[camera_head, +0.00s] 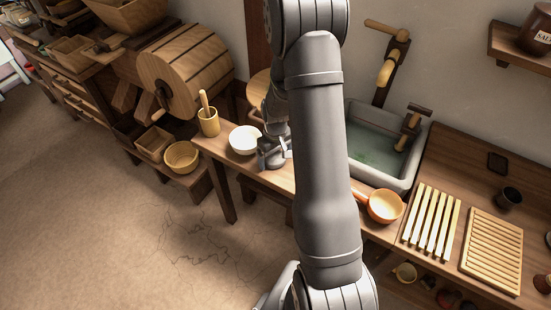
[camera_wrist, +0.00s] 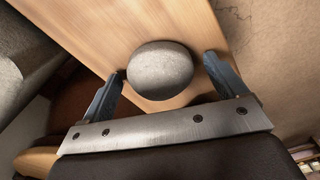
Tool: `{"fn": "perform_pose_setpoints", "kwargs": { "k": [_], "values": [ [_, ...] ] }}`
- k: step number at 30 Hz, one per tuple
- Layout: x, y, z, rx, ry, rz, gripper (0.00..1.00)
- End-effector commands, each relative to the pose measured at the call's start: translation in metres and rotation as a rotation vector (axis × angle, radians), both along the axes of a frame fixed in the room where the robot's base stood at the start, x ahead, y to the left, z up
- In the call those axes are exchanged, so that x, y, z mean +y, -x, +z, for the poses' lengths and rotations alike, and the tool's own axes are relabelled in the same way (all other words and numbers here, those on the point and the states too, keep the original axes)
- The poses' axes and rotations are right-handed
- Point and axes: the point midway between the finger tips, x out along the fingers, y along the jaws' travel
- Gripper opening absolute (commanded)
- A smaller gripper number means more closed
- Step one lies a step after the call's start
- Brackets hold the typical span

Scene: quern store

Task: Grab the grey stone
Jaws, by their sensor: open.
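The grey stone (camera_wrist: 160,68) is rounded and smooth, and shows in the wrist view on the pale wooden table top. My gripper (camera_wrist: 165,75) is open, with one finger on each side of the stone. The right finger shows a small gap to the stone; the left fingertip is very close to it, and I cannot tell whether it touches. In the head view my gripper (camera_head: 273,152) is low over the narrow wooden table (camera_head: 262,177), and the stone is hidden there behind my gripper and arm.
A white bowl (camera_head: 245,140) stands just left of my gripper, with a wooden mortar and pestle (camera_head: 209,120) further left. A grey sink (camera_head: 403,176) and an orange pan (camera_head: 385,206) are to the right. The table's front edge borders open floor (camera_head: 130,230).

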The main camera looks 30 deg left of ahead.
Motion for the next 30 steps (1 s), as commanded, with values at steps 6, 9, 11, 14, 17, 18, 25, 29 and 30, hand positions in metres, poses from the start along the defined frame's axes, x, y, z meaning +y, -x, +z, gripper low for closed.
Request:
{"fn": "perform_pose_setpoints", "kwargs": {
  "k": [6,9,11,14,17,18,25,29,30],
  "values": [
    [0.000,0.000,-0.001,0.000,-0.001,0.000,0.90],
    [0.000,0.000,-0.001,0.000,0.000,0.000,0.76],
    [0.000,0.000,-0.001,0.000,0.000,0.000,0.64],
    [0.000,0.000,-0.001,0.000,0.000,0.000,0.45],
    [0.000,0.000,-0.001,0.000,-0.001,0.000,0.31],
    [0.000,0.000,-0.001,0.000,-0.001,0.000,0.31],
    [0.000,0.000,0.001,-0.001,-0.001,0.000,0.30],
    [0.000,-0.001,0.008,-0.002,-0.001,0.000,0.30],
    [0.001,-0.001,0.011,-0.002,-0.001,0.000,0.30]
  ]
}}
